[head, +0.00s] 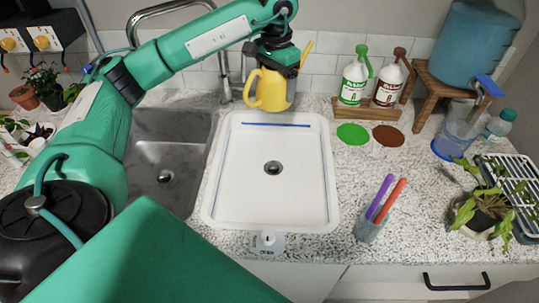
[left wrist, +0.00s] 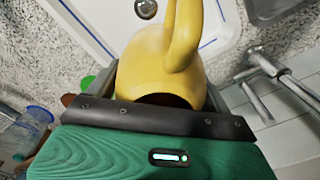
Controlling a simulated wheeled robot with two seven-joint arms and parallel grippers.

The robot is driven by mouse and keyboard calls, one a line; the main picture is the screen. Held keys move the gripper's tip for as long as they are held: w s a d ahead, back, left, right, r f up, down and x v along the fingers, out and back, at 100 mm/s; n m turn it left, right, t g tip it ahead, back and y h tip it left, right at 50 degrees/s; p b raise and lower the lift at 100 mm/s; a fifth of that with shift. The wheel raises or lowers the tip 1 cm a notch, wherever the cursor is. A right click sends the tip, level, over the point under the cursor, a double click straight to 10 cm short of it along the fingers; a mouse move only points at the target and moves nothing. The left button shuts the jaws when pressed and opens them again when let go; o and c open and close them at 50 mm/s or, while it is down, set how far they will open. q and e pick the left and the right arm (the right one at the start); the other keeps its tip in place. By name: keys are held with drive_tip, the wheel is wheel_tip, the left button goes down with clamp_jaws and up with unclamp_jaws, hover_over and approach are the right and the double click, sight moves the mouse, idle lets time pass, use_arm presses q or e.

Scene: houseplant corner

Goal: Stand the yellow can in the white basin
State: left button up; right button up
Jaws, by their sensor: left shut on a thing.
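The yellow can (head: 272,91), with a handle on its left and a thin spout at its upper right, is in my left gripper (head: 274,62) at the far edge of the white basin (head: 222,190). The gripper is shut on its upper part. The can looks roughly upright; I cannot tell whether its base is raised or touching anything. The basin is empty, with a drain in its middle and blue lines inside. In the left wrist view the can (left wrist: 150,62) is close in front of the jaw, with part of the basin (left wrist: 95,22) beyond. My right gripper is not in view.
A steel sink (head: 165,140) and faucet (head: 150,12) are left of the basin. Green (head: 354,80) and brown (head: 388,84) bottles stand on a wooden rack at the back right. A pen cup (head: 368,228) stands right of the basin, a potted plant (head: 480,212) farther right.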

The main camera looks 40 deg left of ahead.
use_arm(q)
drive_tip(key=shift+a+f, duration=0.25)
wheel_tip(320, 180, down, 19)
drive_tip(key=p, duration=0.3)
drive_tip(key=shift+w+f, duration=0.1)
drive_tip(key=shift+f, duration=0.1)
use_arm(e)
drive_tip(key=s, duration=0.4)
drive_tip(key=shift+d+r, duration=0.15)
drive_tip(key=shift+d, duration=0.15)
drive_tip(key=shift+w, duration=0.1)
